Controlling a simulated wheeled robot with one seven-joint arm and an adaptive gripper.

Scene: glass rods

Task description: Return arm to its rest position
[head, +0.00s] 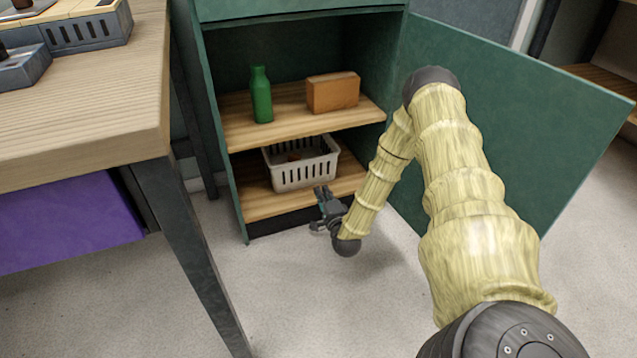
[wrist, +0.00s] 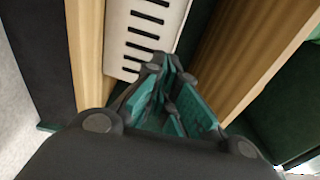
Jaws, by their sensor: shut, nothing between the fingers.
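My gripper (head: 322,193) is shut and empty, in front of the cabinet's lower shelf (head: 256,206), close to the white slotted basket (head: 290,178). In the wrist view, my gripper's fingers (wrist: 165,70) are together, with the slotted side of the basket (wrist: 135,35) just beyond them. I cannot tell whether the fingertips touch the basket. My arm (head: 440,150) reaches forward from the lower right and bends down to the gripper. Small brownish things lie inside the basket, too small to make out.
The green cabinet's door (head: 540,110) stands open to the right, behind my arm. A green bottle (head: 261,97) and an orange-brown box (head: 333,93) stand on the upper shelf (head: 290,120). A wooden table (head: 90,110) with grey trays (head: 85,35) is at the left. The floor in front is clear.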

